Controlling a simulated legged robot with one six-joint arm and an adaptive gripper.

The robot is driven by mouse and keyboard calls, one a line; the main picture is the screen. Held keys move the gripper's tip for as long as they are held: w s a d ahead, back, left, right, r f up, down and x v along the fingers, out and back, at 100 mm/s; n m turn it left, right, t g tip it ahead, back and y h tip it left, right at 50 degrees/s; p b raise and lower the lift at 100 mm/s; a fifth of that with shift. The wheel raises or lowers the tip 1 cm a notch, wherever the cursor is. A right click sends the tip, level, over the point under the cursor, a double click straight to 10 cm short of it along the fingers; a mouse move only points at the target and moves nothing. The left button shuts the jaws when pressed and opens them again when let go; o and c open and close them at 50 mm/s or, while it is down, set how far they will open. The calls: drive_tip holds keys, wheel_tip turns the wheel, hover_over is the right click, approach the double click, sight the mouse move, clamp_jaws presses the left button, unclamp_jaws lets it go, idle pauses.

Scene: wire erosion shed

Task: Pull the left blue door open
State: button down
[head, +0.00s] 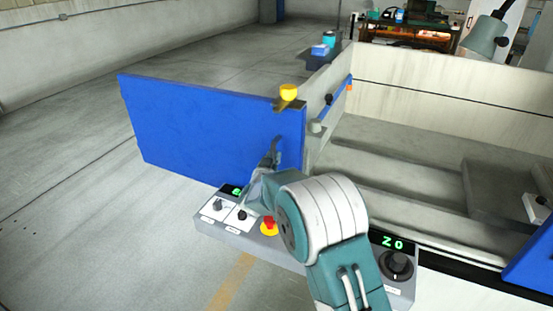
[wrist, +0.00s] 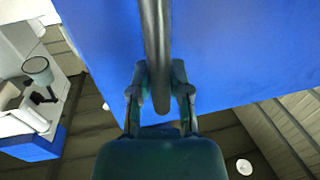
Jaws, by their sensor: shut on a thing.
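The left blue door (head: 205,128) stands swung out to the left of the machine tank, at an angle to its front. In the wrist view the blue door panel (wrist: 225,50) fills the top. A dark bar handle (wrist: 155,50) runs down the door's face. My gripper (wrist: 160,88) is shut on the handle near its end, one finger on each side. In the head view my gripper (head: 273,155) is at the door's right part, partly hidden by my own arm.
A control panel (head: 212,222) with knobs and a red button (head: 269,224) lies below the door. The open tank (head: 400,150) is to the right. Another blue door (head: 533,265) shows at the right edge. Floor at left is clear.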

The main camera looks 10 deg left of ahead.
drive_tip(key=shift+w+a, duration=0.15)
drive_tip(key=shift+a, duration=0.2)
drive_tip(key=c, duration=0.6)
unclamp_jaws()
drive_tip(key=s, duration=0.4)
drive_tip(key=s+a, duration=0.1)
drive_tip(key=s, duration=0.7)
drive_tip(key=shift+a+f, duration=0.1)
drive_tip(key=shift+a, duration=0.1)
drive_tip(key=shift+w, duration=0.1)
